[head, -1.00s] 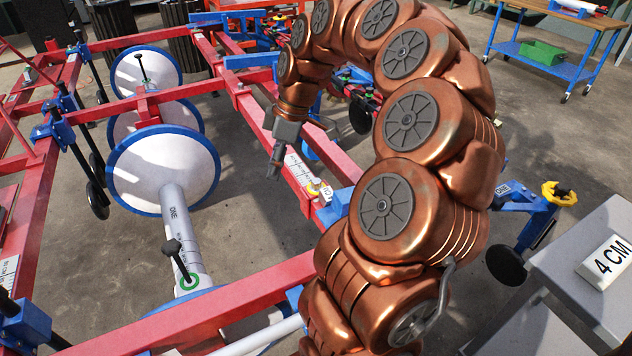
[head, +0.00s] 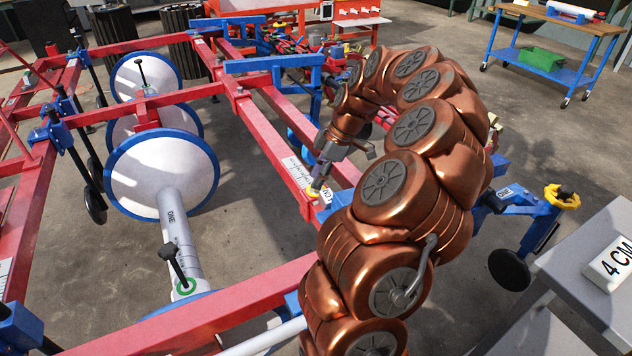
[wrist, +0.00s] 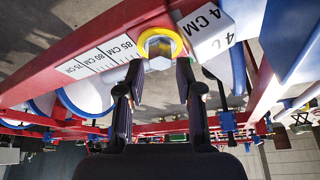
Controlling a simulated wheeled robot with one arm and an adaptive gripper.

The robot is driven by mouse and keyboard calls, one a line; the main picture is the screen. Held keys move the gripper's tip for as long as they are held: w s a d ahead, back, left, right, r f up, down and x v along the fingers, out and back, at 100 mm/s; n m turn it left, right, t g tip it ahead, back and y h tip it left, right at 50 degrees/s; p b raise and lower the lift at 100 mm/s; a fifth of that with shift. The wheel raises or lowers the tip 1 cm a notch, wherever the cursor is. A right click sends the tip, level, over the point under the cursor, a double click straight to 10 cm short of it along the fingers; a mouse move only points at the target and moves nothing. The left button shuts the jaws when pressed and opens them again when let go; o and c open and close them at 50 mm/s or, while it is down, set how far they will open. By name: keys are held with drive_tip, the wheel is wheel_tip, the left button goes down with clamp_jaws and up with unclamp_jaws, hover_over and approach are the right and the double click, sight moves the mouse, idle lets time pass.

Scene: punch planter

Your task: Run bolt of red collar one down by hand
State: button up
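A silver hex bolt head (wrist: 158,46) ringed in yellow (wrist: 178,42) sits on the red bar (wrist: 120,22) in the wrist view. In the head view the yellow ring (head: 313,191) shows on the long red bar, partly behind my gripper (head: 318,180). My gripper (wrist: 159,70) is open and empty, its two dark fingers apart on either side of the bolt, seemingly just short of it. I cannot tell whether either finger touches the bolt. The collar's outline is hard to separate from the red bar.
A white 4 CM block (wrist: 203,28) sits right beside the bolt. A printed scale (wrist: 100,58) runs along the bar. A grey tube marked ONE (head: 180,235), a white disc (head: 150,175) and blue brackets (head: 540,205) stand around. A larger 4 CM block (head: 610,262) lies on a grey stand.

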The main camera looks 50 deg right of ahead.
drive_tip(key=shift+x, duration=0.9)
drive_tip(key=shift+r, duration=0.1)
clamp_jaws()
drive_tip(key=shift+s+m, duration=0.1)
drive_tip(key=shift+m, duration=0.2)
